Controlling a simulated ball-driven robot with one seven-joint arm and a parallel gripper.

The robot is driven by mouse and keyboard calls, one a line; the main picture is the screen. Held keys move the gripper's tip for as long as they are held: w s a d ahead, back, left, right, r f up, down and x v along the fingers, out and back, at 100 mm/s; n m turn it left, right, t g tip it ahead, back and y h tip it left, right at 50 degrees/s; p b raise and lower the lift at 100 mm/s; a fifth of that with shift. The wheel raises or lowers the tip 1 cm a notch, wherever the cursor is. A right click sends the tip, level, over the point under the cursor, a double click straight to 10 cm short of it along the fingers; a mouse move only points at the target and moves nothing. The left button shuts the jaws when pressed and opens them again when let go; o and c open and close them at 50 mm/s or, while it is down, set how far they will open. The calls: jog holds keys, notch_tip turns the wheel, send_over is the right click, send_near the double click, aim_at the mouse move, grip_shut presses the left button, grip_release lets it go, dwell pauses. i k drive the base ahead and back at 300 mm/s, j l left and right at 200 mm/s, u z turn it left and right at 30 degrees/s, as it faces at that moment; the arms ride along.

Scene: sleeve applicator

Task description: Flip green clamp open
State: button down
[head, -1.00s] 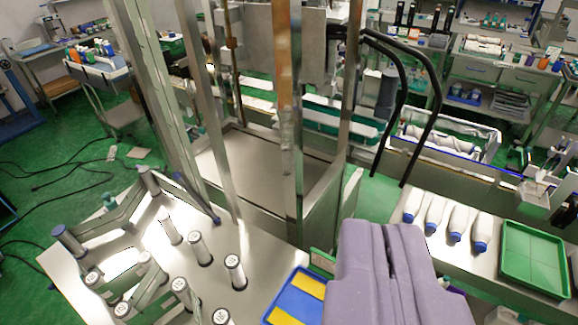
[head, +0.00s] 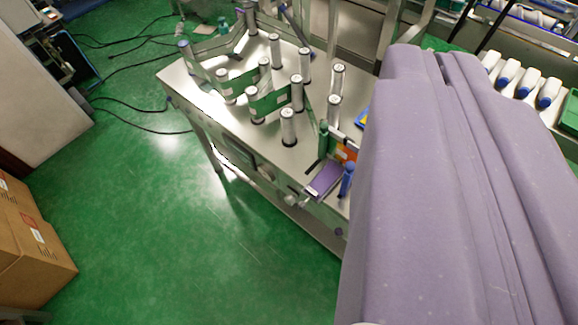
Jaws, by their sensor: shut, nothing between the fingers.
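A slim upright green part (head: 323,140), which looks like the green clamp, stands near the front right corner of the steel applicator table (head: 215,118). It is small in the head view, and I cannot tell whether it is open or closed. A blue upright part (head: 347,180) and a flat purple panel (head: 325,180) are close beside it. My lavender gripper (head: 440,62) fills the right side of the view, to the right of the green part and apart from it in the picture. It is shut and empty, and it hides the table's right end.
Several upright silver rollers (head: 288,127) stand on the table, some with green bands (head: 268,102) around them. White bottles with blue caps (head: 507,75) lie at the back right. Cardboard boxes (head: 35,250) stand at lower left. The green floor in front is clear.

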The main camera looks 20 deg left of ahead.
aim_at(323, 140)
jog(key=k+j, duration=0.2)
jog(key=k, duration=0.2)
jog(key=i+l+u, duration=0.15)
jog(key=i+l, duration=0.6)
jog(key=i+l+u, duration=0.2)
jog(key=i+l, duration=0.55)
jog(key=l, duration=0.1)
